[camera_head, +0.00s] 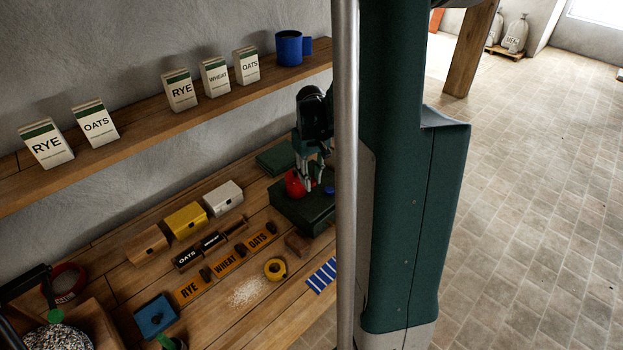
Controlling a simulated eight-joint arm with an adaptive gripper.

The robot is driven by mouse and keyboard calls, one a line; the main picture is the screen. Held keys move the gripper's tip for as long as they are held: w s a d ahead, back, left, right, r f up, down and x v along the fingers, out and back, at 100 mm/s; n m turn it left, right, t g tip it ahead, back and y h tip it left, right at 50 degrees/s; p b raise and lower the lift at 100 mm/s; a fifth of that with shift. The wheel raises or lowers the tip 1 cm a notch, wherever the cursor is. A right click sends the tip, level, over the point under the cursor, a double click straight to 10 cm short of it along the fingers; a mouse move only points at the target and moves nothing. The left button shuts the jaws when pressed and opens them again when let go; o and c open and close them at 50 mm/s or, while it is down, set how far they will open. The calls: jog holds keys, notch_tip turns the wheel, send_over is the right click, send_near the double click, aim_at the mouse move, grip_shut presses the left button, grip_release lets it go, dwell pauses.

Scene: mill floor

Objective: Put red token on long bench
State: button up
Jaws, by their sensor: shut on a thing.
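The red token (294,184) is a round red thing at my gripper's fingers, over the dark green box at the back right of the bench. My gripper (309,184) points down and is shut on it; the fingers hide part of it. I cannot tell whether the token touches the box top. The long bench (222,309) is the wooden worktop along the wall at lower left. My column hides its right end.
The dark green box (290,208) carries a small blue piece (328,190). The bench holds coloured boxes, label plates, a yellow tape roll (275,268), scattered grain (247,291) and a blue box (156,315). A wooden shelf (140,142) with seed packets and a blue mug overhangs the back.

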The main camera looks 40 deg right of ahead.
dwell(0.4)
jog(key=shift+w+r, duration=0.2)
jog(key=shift+w, duration=0.25)
jog(key=w, duration=0.1)
jog(key=w+a+r+n, duration=0.1)
jog(key=w, duration=0.1)
jog(key=w+n, duration=0.1)
jog(key=w, duration=0.1)
jog(key=shift+a+r, duration=0.25)
jog(key=shift+a, duration=0.05)
jog(key=w+a+f+b, duration=0.3)
jog(key=w+a, duration=0.2)
jog(key=a, duration=0.6)
jog(key=w+a+f+b, duration=0.4)
jog(key=w+a, duration=0.2)
jog(key=a, duration=0.6)
jog(key=w+a+f+n+b, duration=0.1)
jog(key=w+a+f+b, duration=0.2)
jog(key=a, duration=0.8)
jog(key=shift+w+a+f+b, duration=0.2)
jog(key=shift+w+f+b, duration=0.25)
jog(key=shift+w, duration=0.8)
jog(key=shift+d+r, duration=0.1)
